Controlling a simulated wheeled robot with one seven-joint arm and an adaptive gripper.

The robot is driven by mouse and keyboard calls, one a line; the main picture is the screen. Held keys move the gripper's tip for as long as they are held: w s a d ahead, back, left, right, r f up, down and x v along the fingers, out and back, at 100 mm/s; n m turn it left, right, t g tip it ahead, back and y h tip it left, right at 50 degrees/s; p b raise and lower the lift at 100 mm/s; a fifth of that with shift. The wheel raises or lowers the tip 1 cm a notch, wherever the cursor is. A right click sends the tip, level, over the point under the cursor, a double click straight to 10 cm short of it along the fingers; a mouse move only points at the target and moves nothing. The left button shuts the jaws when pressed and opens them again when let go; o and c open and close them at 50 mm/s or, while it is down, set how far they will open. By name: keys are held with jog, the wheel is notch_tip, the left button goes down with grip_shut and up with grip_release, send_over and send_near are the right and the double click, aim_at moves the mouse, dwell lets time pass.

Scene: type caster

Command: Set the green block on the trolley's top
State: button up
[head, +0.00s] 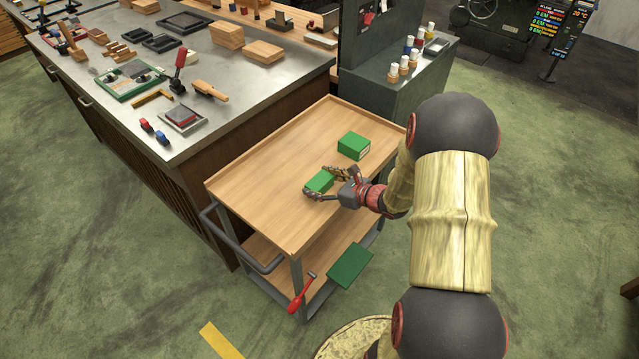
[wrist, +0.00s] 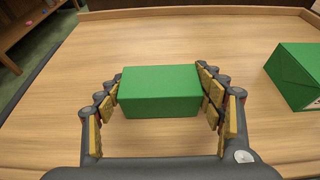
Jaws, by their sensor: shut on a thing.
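The green block (wrist: 160,92) is between the fingers of my gripper (wrist: 163,105) in the wrist view, with finger pads against both its ends. In the head view the block (head: 319,181) is at or just above the wooden top of the trolley (head: 262,165); I cannot tell whether it touches the top. My gripper (head: 328,183) is shut on it, coming in from the right. A second green box (head: 354,145) stands on the top farther back, and it shows at the right of the wrist view (wrist: 300,75).
A green flat item (head: 350,265) and a red-handled tool (head: 301,293) are at the trolley's lower shelf. A metal-topped bench (head: 225,95) with tools and wooden blocks is at the left. A grey cabinet (head: 385,85) with bottles stands behind. The top's left part is clear.

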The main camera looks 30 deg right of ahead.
jog(key=o, duration=1.3)
jog(key=shift+f, duration=0.1)
jog(key=shift+c, duration=0.2)
jog(key=shift+s+d+r+p, duration=0.1)
jog(key=shift+s+r+p, duration=0.15)
jog(key=shift+r+p, duration=0.05)
jog(key=p+v, duration=0.3)
jog(key=v, duration=0.8)
jog(key=s+a+r+n+g+y, duration=0.2)
jog(key=s+a+r+n+g, duration=0.15)
jog(key=a+r+n, duration=0.4)
jog(key=s+a+r+n+g+y, duration=0.15)
jog(key=a+r+n+g, duration=0.25)
jog(key=a+n, duration=0.6)
jog(key=s+a+r+n+h, duration=0.2)
jog(key=s+r+n+h, duration=0.6)
jog(key=s+r+n, duration=0.4)
jog(key=shift+s+a+r+n, duration=0.3)
jog(key=shift+a+n, duration=0.1)
jog(key=shift+n, duration=0.85)
